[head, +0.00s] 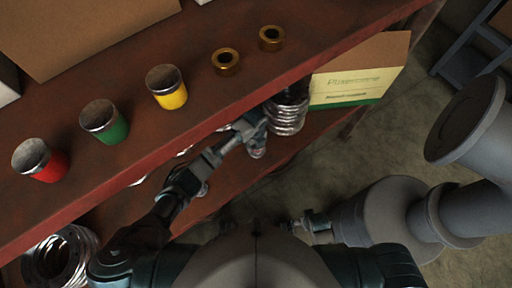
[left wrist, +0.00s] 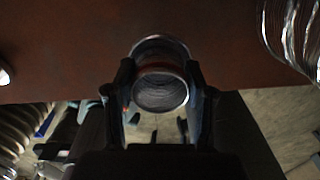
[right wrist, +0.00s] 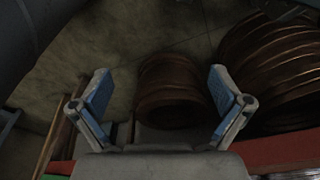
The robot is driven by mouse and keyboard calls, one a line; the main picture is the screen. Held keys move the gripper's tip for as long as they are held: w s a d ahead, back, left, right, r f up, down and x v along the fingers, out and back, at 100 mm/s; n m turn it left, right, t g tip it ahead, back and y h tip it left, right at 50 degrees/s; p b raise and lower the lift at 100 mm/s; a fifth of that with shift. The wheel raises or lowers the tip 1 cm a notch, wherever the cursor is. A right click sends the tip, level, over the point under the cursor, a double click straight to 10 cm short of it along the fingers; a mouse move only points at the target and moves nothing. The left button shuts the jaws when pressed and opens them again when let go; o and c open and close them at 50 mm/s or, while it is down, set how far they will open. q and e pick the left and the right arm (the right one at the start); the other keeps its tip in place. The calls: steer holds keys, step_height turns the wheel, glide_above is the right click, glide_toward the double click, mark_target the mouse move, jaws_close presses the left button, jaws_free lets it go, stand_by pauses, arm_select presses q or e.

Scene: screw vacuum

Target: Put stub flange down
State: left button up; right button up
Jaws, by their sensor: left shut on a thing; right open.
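The stub flange (left wrist: 160,88), a short metal tube with a rimmed round mouth, is between the two fingers of my left gripper (left wrist: 160,95) in the left wrist view. The gripper is shut on it. In the head view my left gripper (head: 254,132) is over the lower shelf (head: 290,153), below the upper shelf's front edge. A small shiny part of the flange (head: 258,153) shows just below the fingers. My right gripper (right wrist: 160,105) is open and empty in the right wrist view, with a brownish ribbed cylinder (right wrist: 170,85) beyond its fingers.
Shiny bellows (head: 288,115) stand close beside the left gripper, near an open carton (head: 360,85). Red (head: 40,160), green (head: 104,122) and yellow (head: 167,87) cups and two brass rings (head: 226,62) stand on the upper shelf (head: 120,180). Large grey pipework (head: 470,130) stands at right.

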mark_target(255, 148)
arm_select(q)
steer(key=f, duration=0.1)
steer(key=a+f, duration=0.1)
steer(key=f, duration=0.1)
steer(key=shift+b, duration=0.4)
steer(key=shift+a+f, duration=0.15)
steer(key=shift+a, duration=0.05)
steer(key=shift+d, duration=0.15)
steer(key=o, duration=1.1)
steer(key=shift+d, duration=0.15)
steer(key=shift+c, duration=0.2)
steer(key=o, duration=0.3)
steer(key=shift+d, duration=0.25)
arm_select(e)
step_height(255, 148, up, 2)
steer(key=shift+w+r, duration=0.15)
steer(key=shift+r, duration=0.1)
steer(key=shift+a, duration=0.1)
